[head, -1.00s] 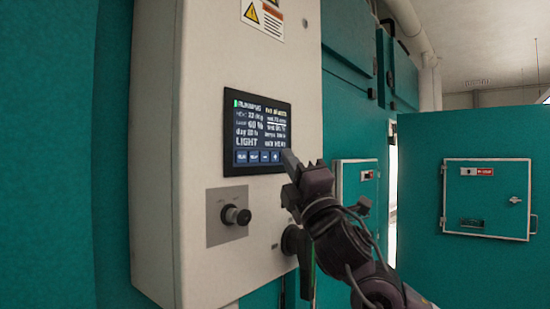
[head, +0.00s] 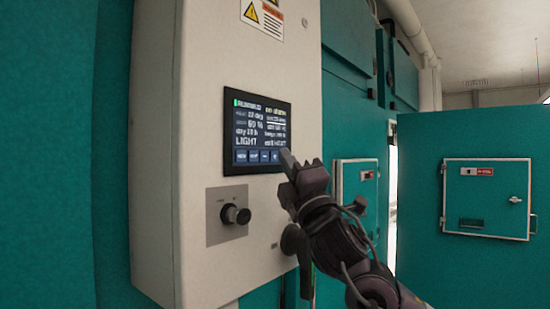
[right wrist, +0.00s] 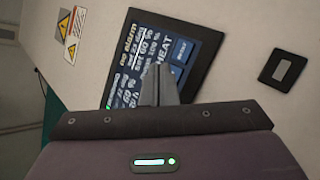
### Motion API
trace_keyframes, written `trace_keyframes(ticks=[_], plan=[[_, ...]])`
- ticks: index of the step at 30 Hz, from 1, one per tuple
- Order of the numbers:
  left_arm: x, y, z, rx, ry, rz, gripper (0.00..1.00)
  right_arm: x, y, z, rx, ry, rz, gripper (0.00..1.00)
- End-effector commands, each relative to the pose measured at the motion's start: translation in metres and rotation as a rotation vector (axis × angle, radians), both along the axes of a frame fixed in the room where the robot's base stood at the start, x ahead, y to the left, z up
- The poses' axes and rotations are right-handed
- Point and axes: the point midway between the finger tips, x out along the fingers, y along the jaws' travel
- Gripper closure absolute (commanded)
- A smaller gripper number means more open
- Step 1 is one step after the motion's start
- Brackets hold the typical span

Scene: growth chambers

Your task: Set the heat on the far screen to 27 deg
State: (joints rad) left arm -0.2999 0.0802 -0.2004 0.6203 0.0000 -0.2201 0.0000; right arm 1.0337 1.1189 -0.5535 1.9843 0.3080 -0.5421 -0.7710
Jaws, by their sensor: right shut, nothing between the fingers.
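The dark screen (head: 258,130) is set in the front of a light grey control cabinet (head: 270,55). It is lit, with lines of text, the word LIGHT at lower left and a row of small blue buttons (head: 252,157) along the bottom. The heat digits are too blurred to read surely. My right gripper (head: 286,157) is shut and empty, its tips at the screen's lower right corner by the rightmost button; I cannot tell if they touch. The right wrist view shows the shut fingers (right wrist: 158,78) over the screen (right wrist: 150,55), hiding part of it. My left gripper is not in view.
A black knob (head: 236,214) on a grey plate sticks out below the screen. Warning labels (head: 263,17) are above it. Teal chambers stand around, with a small white-framed panel (head: 359,190) behind my arm and a hatch (head: 486,199) at right.

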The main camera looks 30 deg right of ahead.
Motion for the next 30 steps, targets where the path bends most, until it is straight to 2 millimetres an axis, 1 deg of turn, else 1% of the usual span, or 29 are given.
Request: trace_keyframes(ticks=[30], plan=[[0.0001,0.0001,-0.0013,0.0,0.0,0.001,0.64,0.0077,0.0034,0.0001,0.001,-0.001,0.001,1.0]])
